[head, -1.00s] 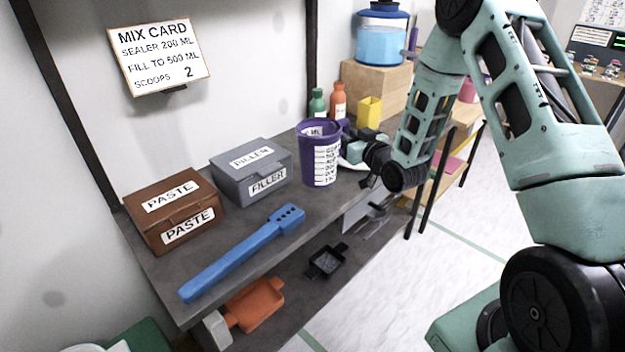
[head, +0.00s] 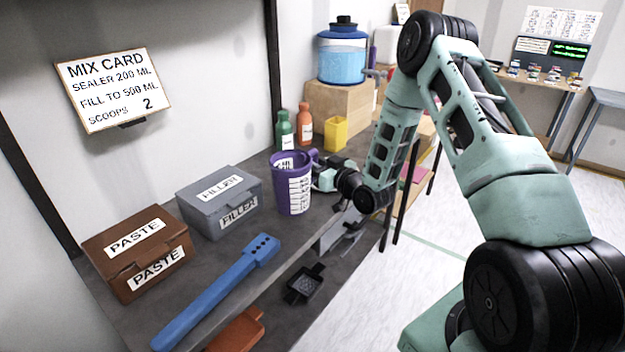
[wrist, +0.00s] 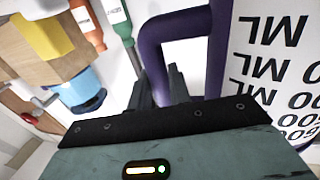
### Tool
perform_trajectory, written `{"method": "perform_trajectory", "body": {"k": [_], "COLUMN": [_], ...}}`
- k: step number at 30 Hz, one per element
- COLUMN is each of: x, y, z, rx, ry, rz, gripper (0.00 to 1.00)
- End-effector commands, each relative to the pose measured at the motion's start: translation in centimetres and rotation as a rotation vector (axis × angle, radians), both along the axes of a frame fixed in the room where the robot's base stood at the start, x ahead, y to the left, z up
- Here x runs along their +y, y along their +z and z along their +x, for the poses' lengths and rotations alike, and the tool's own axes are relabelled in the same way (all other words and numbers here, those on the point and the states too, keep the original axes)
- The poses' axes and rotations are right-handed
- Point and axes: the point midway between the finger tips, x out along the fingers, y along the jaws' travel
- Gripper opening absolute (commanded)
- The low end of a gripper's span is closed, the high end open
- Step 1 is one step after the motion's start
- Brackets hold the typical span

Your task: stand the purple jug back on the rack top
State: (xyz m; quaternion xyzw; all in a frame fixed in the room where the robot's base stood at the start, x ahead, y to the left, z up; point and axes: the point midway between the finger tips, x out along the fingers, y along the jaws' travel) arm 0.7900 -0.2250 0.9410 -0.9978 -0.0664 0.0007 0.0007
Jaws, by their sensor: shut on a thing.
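The purple jug (head: 292,187) has a white scale label and stands upright, at or just above the dark rack top (head: 228,264); I cannot tell whether its base touches. My gripper (head: 318,172) is at the jug's right side, shut on its handle. In the wrist view the fingers (wrist: 166,88) meet the purple handle (wrist: 180,30), with the jug's label (wrist: 275,65) close on the right. The fingertips are partly hidden by the handle.
A grey filler box (head: 222,203), a brown paste box (head: 137,255) and a blue paddle (head: 215,295) lie to the left. A water tank (head: 342,55) sits on a wooden block.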

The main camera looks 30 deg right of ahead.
Motion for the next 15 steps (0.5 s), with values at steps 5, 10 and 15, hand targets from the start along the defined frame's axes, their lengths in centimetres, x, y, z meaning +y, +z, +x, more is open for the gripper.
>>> {"method": "perform_trajectory", "body": {"k": [5,10,15], "x": [0.0,0.0,0.0], "y": [-1.6,-3.7,-4.2], "z": [0.0,0.0,0.0], "rx": [0.0,0.0,-0.003], "ry": [-0.001,0.0,0.0], "rz": [0.001,0.0,-0.001], "gripper": [0.0,0.0,0.0]}}
